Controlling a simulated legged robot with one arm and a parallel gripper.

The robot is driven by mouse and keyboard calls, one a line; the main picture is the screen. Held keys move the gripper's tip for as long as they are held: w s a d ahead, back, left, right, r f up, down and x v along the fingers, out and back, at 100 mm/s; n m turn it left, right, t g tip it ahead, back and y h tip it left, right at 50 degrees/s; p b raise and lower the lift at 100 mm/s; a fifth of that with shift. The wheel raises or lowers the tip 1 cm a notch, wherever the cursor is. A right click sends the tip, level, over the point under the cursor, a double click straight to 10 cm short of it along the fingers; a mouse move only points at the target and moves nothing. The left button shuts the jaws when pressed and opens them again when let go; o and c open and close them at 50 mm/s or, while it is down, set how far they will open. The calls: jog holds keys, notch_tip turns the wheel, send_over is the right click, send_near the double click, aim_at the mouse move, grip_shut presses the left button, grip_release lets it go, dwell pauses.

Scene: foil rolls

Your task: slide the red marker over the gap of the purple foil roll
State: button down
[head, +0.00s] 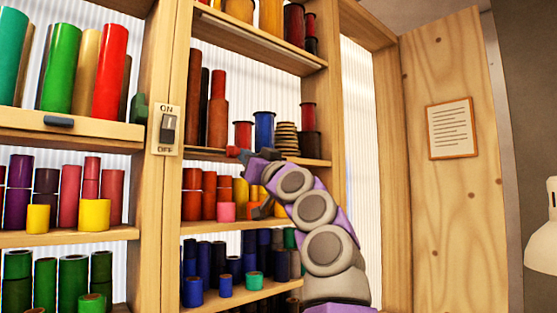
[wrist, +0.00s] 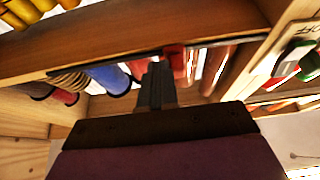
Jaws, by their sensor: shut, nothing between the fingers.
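The small red marker (head: 232,151) sits on the dark rail along the front edge of the middle right-hand shelf. My gripper (head: 245,155) is shut and empty, at the marker's right side in the head view. In the wrist view the shut fingers (wrist: 157,82) end close beside the red marker (wrist: 174,57); I cannot tell if they touch it. A purple foil roll (head: 18,193) stands on the left bay's middle shelf. I cannot make out which gap belongs to it.
Above the rail stand tall brown rolls (head: 218,110), a red spool (head: 243,135) and a blue spool (head: 264,129). An ON/OFF switch (head: 168,129) is on the post to the left. A grey slider (head: 58,121) sits on the upper left shelf edge.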

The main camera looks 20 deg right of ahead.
aim_at(227, 155)
jog(key=shift+s+a+b, duration=0.25)
jog(key=shift+a+b, duration=0.1)
jog(key=shift+a, duration=0.4)
jog(key=shift+s+a+b, duration=0.3)
jog(key=shift+a, duration=0.5)
jog(key=shift+s+a+b, duration=0.25)
jog(key=shift+a+b, duration=0.1)
jog(key=shift+a, duration=0.4)
jog(key=shift+s+a, duration=0.1)
jog(key=shift+a, duration=0.15)
jog(key=shift+s+a+b, duration=0.25)
jog(key=shift+a+b, duration=0.05)
jog(key=shift+a, duration=0.4)
jog(key=shift+w+d, duration=0.1)
jog(key=shift+s, duration=0.2)
jog(key=s, duration=0.1)
jog(key=s+d+b, duration=0.1)
jog(key=s+b, duration=0.1)
jog(key=s, duration=0.1)
jog(key=shift+d, duration=0.3)
